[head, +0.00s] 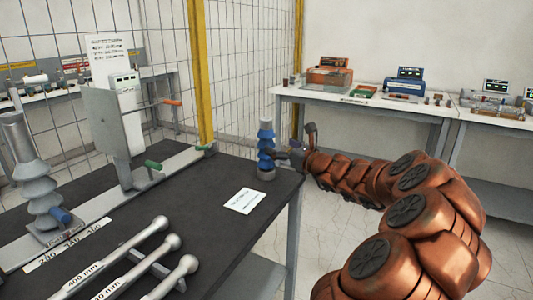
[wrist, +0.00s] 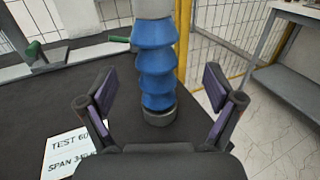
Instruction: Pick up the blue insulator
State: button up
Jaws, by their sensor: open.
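The blue insulator (head: 265,149) stands upright near the far right corner of the dark table, on a grey round base. In the wrist view, the blue insulator (wrist: 155,65) rises between and beyond my two fingers, with its grey top cut off by the frame. My gripper (wrist: 164,95) is open, one finger on each side of the insulator in the picture; I cannot tell whether either finger touches it. In the head view, my gripper (head: 290,150) is at the right side of the insulator, small and partly overlapped by my copper-coloured arm.
A white card (head: 244,201) lies in front of the insulator. A grey ribbed insulator (head: 40,190), a measuring rail with a grey plate (head: 118,135) and several metal rods (head: 120,262) occupy the left table. A yellow-framed mesh fence (head: 245,65) stands behind.

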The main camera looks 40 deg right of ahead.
aim_at(272, 146)
jog(key=w, duration=0.5)
jog(key=shift+w+f, duration=0.35)
jog(key=shift+f, duration=0.05)
jog(key=shift+w+d+r, duration=0.1)
jog(key=shift+w, duration=0.5)
jog(key=c, duration=1.7)
